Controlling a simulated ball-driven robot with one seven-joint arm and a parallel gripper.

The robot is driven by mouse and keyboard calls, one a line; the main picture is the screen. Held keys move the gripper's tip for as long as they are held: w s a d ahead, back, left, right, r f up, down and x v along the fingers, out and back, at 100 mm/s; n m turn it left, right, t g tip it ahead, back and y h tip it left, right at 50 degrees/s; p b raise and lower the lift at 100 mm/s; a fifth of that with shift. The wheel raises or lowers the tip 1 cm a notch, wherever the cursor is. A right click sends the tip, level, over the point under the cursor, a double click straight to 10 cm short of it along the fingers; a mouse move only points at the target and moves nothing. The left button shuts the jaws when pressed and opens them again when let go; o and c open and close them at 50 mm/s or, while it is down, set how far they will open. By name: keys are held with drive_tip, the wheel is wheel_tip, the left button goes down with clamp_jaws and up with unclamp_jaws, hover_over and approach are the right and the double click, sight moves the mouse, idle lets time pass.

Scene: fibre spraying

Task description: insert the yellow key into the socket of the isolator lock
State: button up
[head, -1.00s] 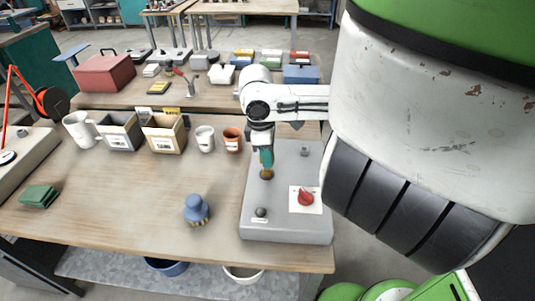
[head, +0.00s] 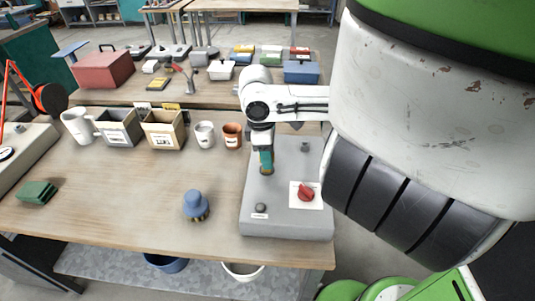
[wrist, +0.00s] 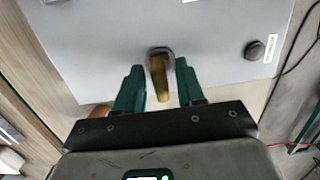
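The yellow key (wrist: 160,80) stands with its far end at the round dark socket (wrist: 157,51) on the grey isolator lock box (head: 285,228). How deep it sits cannot be told. My gripper (wrist: 159,66) has its two green fingers on either side of the key, with a visible gap on each side. In the head view my gripper (head: 266,170) points down over the left part of the box, and its fingers hide the key there.
A red rotary switch (head: 306,192) on a white plate and a black knob (head: 261,208) rise from the box. A blue knobbed object (head: 196,204) stands on the table to the left. Mugs and bins line the back.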

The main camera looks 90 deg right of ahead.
drive_tip(key=shift+o, duration=0.7)
wheel_tip(320, 180, up, 11)
drive_tip(key=w, duration=0.1)
drive_tip(key=shift+w, duration=0.15)
drive_tip(key=shift+d+f, duration=0.1)
drive_tip(key=shift+f, duration=0.05)
